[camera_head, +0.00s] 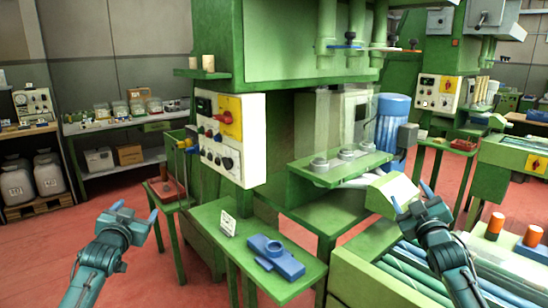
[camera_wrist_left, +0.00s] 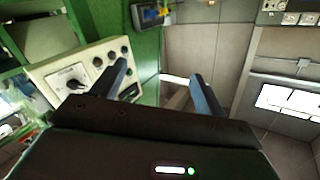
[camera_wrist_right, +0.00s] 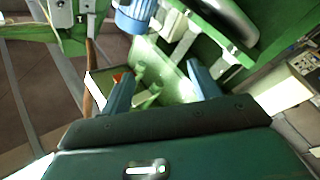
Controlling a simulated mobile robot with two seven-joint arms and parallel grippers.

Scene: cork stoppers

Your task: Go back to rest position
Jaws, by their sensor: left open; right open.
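My left gripper (camera_head: 134,216) is at the lower left of the head view, raised in the air left of the green machine, with its fingers apart and nothing between them. In the left wrist view its two fingers (camera_wrist_left: 160,92) stand wide apart and empty. My right gripper (camera_head: 411,199) is at the lower right of the head view, in front of the machine's right side. Its fingers are apart, and the right wrist view shows the gap between them (camera_wrist_right: 157,90) empty.
A green machine (camera_head: 292,40) with a control panel (camera_head: 228,138) stands in the middle. A small green table (camera_head: 240,262) holds a blue fixture (camera_head: 276,257). A green-framed conveyor (camera_head: 365,280) lies near my right arm. The red floor (camera_head: 45,240) at left is clear.

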